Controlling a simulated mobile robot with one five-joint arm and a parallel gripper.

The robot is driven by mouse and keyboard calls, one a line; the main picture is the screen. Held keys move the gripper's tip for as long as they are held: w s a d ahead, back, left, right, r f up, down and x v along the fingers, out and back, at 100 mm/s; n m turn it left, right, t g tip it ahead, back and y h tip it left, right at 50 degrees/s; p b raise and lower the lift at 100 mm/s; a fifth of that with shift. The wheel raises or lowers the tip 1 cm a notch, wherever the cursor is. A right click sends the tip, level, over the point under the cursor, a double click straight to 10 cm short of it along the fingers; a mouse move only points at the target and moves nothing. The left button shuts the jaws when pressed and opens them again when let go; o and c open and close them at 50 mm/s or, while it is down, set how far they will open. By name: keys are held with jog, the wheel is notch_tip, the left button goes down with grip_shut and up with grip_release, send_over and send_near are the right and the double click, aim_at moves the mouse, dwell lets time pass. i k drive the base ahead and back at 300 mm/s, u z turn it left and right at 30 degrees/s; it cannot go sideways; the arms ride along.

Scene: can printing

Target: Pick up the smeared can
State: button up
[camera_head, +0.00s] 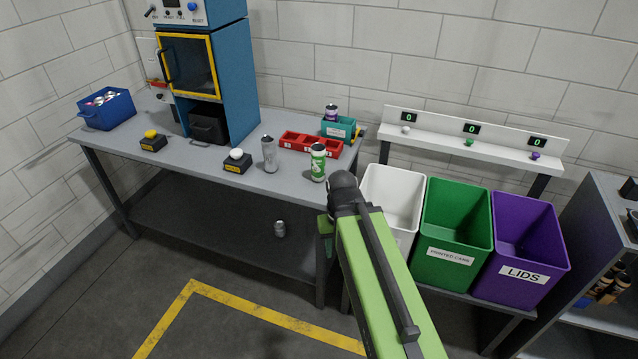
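Several cans are in view, and smearing is too small to make out for certain on any of them. A green can with white markings (318,163) stands upright near the table's front edge. A plain silver can (269,155) stands upright to its left. A small grey can (280,229) is lower down, beneath the table. A purple-topped can (331,112) is at the teal box. My green arm reaches in from the lower right, its dark joint just right of the green can. My gripper is mostly hidden behind the arm, so its fingers cannot be made out.
The table (215,170) holds a blue machine (235,75), a red tray (300,142), a teal box (345,131), a blue bin (107,110) and two button boxes. White (385,185), green (455,215) and purple (525,235) bins stand right. Yellow tape marks open floor.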

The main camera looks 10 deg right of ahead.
aim_at(318, 150)
jog(key=i, duration=0.55)
jog(key=u, duration=0.8)
jog(key=i, duration=0.9)
jog(key=u, duration=0.6)
